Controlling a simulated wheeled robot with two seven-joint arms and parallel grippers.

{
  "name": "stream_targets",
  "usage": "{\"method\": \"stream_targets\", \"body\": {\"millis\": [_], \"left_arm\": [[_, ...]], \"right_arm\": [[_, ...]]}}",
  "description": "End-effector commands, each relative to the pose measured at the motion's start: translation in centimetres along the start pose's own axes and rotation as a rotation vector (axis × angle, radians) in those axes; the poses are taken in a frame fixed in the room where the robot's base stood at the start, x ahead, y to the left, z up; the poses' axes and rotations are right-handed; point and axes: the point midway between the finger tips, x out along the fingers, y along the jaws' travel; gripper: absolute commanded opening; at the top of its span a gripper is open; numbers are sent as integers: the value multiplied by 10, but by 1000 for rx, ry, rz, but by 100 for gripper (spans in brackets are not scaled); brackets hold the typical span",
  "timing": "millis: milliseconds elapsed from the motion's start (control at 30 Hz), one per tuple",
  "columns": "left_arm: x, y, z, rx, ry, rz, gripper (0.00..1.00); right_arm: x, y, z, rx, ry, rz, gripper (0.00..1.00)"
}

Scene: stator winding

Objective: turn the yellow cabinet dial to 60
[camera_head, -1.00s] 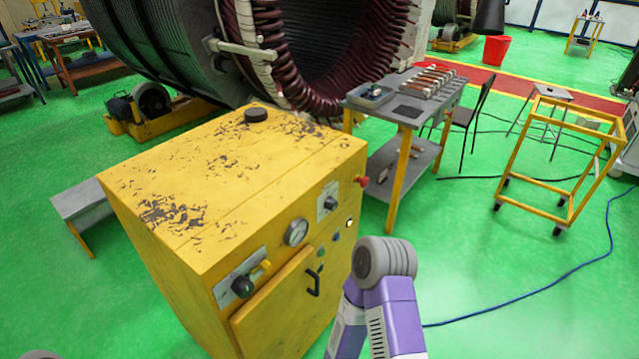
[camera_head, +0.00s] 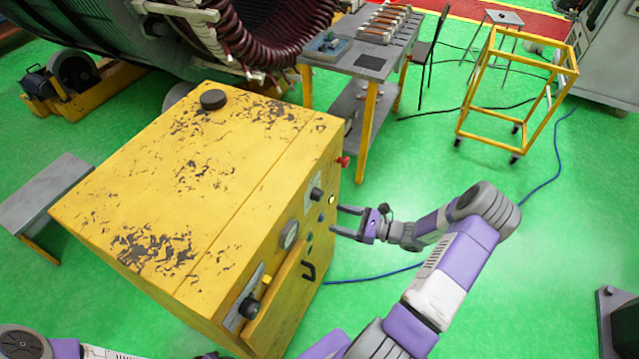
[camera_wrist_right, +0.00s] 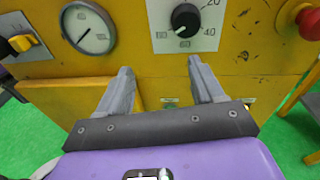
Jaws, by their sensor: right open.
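The yellow cabinet (camera_head: 190,190) stands at the left in the head view. Its black dial (camera_head: 317,193) sits on a pale plate on the front panel. In the right wrist view the dial (camera_wrist_right: 185,20) is at the top, with 20, 40 and 60 printed around it; a pale mark shows on its lower left edge, but I cannot read its exact setting. My right gripper (camera_head: 341,221) is open and empty in front of the panel. In the wrist view its fingers (camera_wrist_right: 160,68) point at the panel below the dial, apart from it. Only a dark bit of my left gripper may show at the bottom edge.
A round gauge (camera_wrist_right: 88,27) is left of the dial and a red button (camera_wrist_right: 308,22) is right of it. A grey workbench (camera_head: 375,62) stands behind; green floor lies right.

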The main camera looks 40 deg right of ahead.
Motion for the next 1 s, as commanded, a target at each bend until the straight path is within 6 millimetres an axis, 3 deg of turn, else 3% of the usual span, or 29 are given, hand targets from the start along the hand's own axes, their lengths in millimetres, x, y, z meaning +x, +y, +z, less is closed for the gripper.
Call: {"method": "stream_targets", "body": {"millis": [67, 167, 600, 1000], "left_arm": [[-4, 1, 0, 0, -1, 0, 43], [-5, 2, 0, -1, -1, 0, 43], [-6, 2, 1, -1, -1, 0, 43], [-6, 2, 1, 0, -1, 0, 43]], "right_arm": [[-16, -19, 13, 3, -42, -73, 67], [-19, -29, 19, 3, -69, -108, 67], [42, -35, 23, 3, -69, -108, 67], [51, -36, 23, 3, -68, -109, 67]]}}
